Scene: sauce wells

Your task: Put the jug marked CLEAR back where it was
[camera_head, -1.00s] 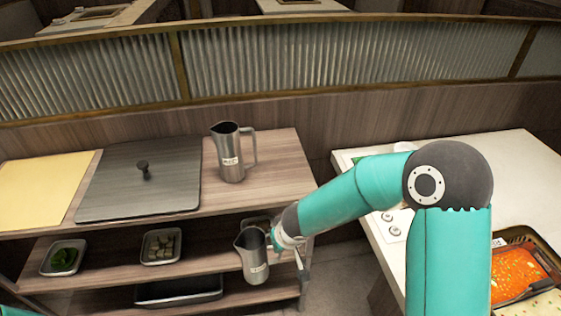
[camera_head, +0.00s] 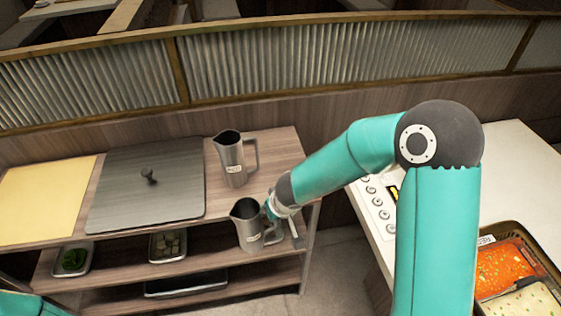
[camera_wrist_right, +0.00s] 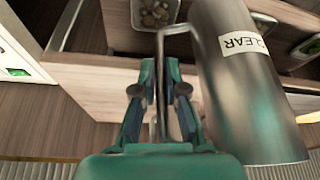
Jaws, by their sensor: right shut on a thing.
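The steel jug marked CLEAR (camera_head: 246,226) is upright at the front edge of the shelf unit's top board, its lower part overlapping that edge in the head view. I cannot tell whether it touches the board. My right gripper (camera_head: 270,209) is shut on its handle, on the jug's right side. In the right wrist view the fingers (camera_wrist_right: 165,92) close around the handle, and the CLEAR label shows on the jug's body (camera_wrist_right: 245,85). A second steel jug (camera_head: 232,158) with a label too small to read stands farther back on the top board. My left gripper is out of view.
A dark lid (camera_head: 150,190) and a yellow board (camera_head: 45,198) lie left on the top board (camera_head: 272,150). Small food trays (camera_head: 168,246) sit on the shelf below. A white counter (camera_head: 515,165) with food pans stands at the right. Bare top board surrounds the rear jug.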

